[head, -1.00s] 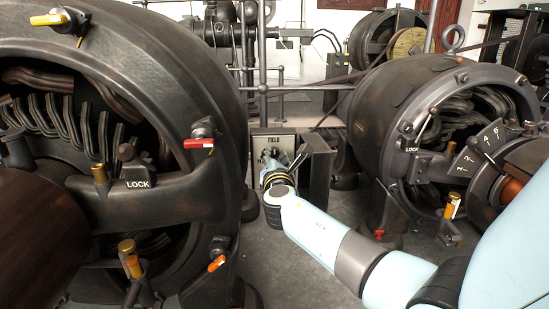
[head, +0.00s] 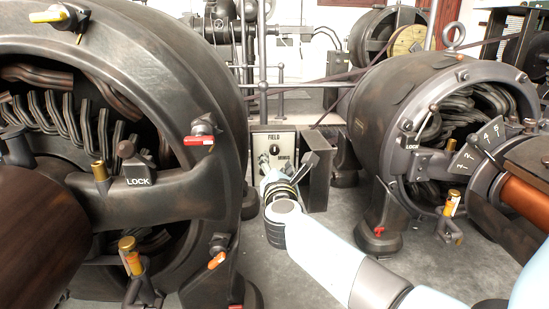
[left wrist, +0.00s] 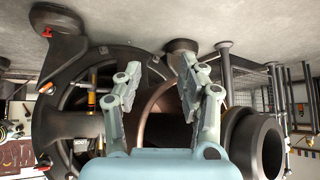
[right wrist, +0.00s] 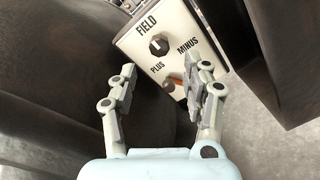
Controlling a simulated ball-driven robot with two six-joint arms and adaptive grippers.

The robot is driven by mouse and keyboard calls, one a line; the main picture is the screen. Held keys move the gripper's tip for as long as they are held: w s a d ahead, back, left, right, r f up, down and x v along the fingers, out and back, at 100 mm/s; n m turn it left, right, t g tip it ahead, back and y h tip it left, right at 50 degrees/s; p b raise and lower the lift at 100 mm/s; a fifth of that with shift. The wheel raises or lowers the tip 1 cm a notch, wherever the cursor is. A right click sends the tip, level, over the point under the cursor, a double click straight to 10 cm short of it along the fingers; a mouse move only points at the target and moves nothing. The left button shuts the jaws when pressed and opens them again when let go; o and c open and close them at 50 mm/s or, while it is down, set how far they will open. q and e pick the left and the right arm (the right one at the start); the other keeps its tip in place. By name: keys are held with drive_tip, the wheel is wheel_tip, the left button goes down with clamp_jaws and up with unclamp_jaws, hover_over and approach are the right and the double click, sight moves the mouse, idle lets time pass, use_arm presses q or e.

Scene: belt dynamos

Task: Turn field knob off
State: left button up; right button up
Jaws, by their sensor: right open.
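The field panel (head: 288,143) is a pale plate on a dark box on the floor between two dynamos. In the right wrist view the panel (right wrist: 183,30) reads FIELD, PLUS and MINUS. Its black round knob (right wrist: 158,44) has a light pointer mark. My right gripper (right wrist: 166,76) is open and empty in front of the panel. The black knob also shows in the head view (head: 274,148). My left gripper (left wrist: 161,68) is open and empty, seen only in the left wrist view.
A large dynamo (head: 165,85) fills the left, with red and orange levers. A smaller dynamo (head: 385,95) stands to the right. A dark upright post (head: 320,180) is close to the right of the panel.

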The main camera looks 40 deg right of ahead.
drive_tip(key=v, duration=0.6)
drive_tip(key=shift+s+a, duration=0.25)
drive_tip(key=shift+s, duration=0.05)
drive_tip(key=shift+f, duration=0.1)
